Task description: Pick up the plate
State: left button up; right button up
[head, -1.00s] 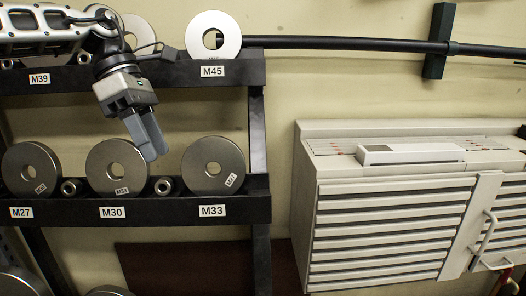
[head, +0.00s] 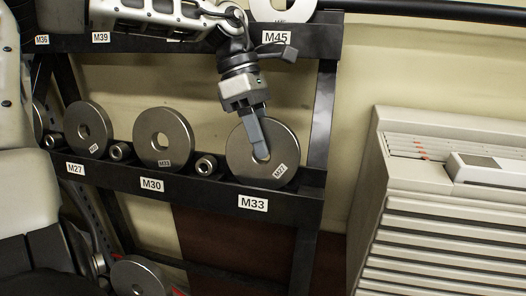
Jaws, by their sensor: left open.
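Several round steel plates with centre holes stand upright on a black rack (head: 225,186). The plate above the M33 label (head: 278,138) carries a small tag that seems to read M27. My left gripper (head: 260,150) comes down from above in front of this plate, its fingers over the centre hole and hiding part of it. The gripper is open and seen edge-on; whether it touches the plate cannot be told. Another plate stands above M30 (head: 164,138) and one above M27 (head: 89,129). My right gripper is not in view.
Small steel nuts or collars (head: 206,165) sit between the plates. The upper shelf (head: 310,38) holds a plate above M45 (head: 283,8). A lower plate (head: 140,277) shows at the bottom. A beige slatted cabinet (head: 450,235) stands at the right.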

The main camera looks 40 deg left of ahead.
pick_arm(q)
jog(key=shift+d+f, duration=0.2)
jog(key=shift+f, duration=0.15)
grip_shut()
jog(key=shift+r, duration=0.1)
dwell(1.0)
jog(key=shift+w+r, duration=0.15)
jog(key=shift+r, duration=0.05)
